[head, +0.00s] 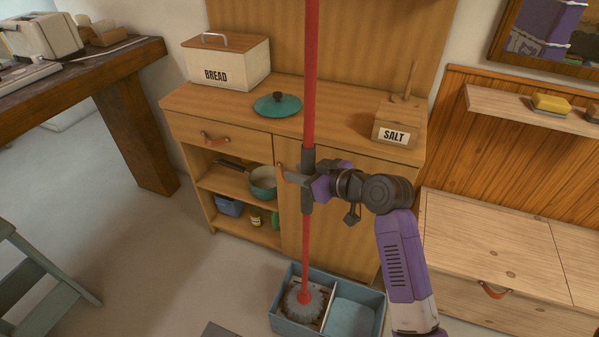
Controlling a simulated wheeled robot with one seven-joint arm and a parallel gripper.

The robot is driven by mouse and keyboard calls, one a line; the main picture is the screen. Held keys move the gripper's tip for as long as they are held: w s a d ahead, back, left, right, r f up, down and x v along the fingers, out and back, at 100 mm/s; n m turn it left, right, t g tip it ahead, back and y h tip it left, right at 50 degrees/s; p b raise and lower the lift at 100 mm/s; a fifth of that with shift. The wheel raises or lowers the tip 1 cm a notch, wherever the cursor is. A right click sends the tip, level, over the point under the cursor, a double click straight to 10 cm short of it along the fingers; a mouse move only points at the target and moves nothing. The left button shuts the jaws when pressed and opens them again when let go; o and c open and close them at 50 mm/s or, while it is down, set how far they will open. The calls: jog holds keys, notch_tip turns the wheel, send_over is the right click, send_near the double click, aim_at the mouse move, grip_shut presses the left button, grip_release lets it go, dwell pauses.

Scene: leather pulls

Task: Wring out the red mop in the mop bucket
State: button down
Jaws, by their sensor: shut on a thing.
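The red mop (306,240) stands nearly upright in the middle of the head view, its long red handle running up out of the frame. My gripper (306,182) is shut on the dark grip section of the handle. The grey mop head (303,302) is at the bottom of the handle, in the left compartment of the blue mop bucket (368,333). The bucket's right compartment shows a flat pale blue surface. Whether the mop head is pressed down in its compartment I cannot tell.
A wooden cabinet (338,225) with open shelves stands just behind the bucket. On it are a bread box (228,65), a teal lid (277,105) and a salt box (398,125). A wooden chest (510,262) is at right, a stool (40,275) at left.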

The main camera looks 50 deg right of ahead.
jog(key=shift+f+b, duration=0.7)
jog(key=shift+f, duration=0.35)
jog(key=shift+s+f, duration=0.1)
jog(key=shift+f, duration=0.3)
dwell(0.6)
jog(key=shift+r+p, duration=0.35)
jog(key=shift+r, duration=0.2)
